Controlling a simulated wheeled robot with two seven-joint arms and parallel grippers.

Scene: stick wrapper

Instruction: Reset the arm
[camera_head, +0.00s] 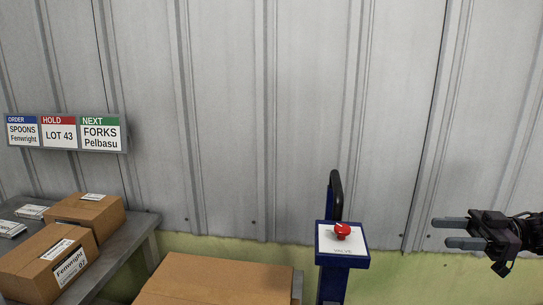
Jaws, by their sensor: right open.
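My right gripper (447,233) comes in from the right edge of the head view. Its two grey fingers point left and stand apart, with nothing between them. It is to the right of a blue stand (333,283) and clear of it. The stand has a white top plate with a red button (342,230) and lettering that looks like "VALVE". My left gripper is not in the head view.
A sign (66,132) on the corrugated wall reads ORDER SPOONS, HOLD LOT 43, NEXT FORKS. Cardboard boxes (30,268) sit on a grey table (140,235) at left. A large brown box (215,280) is at bottom centre. Space between stand and gripper is clear.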

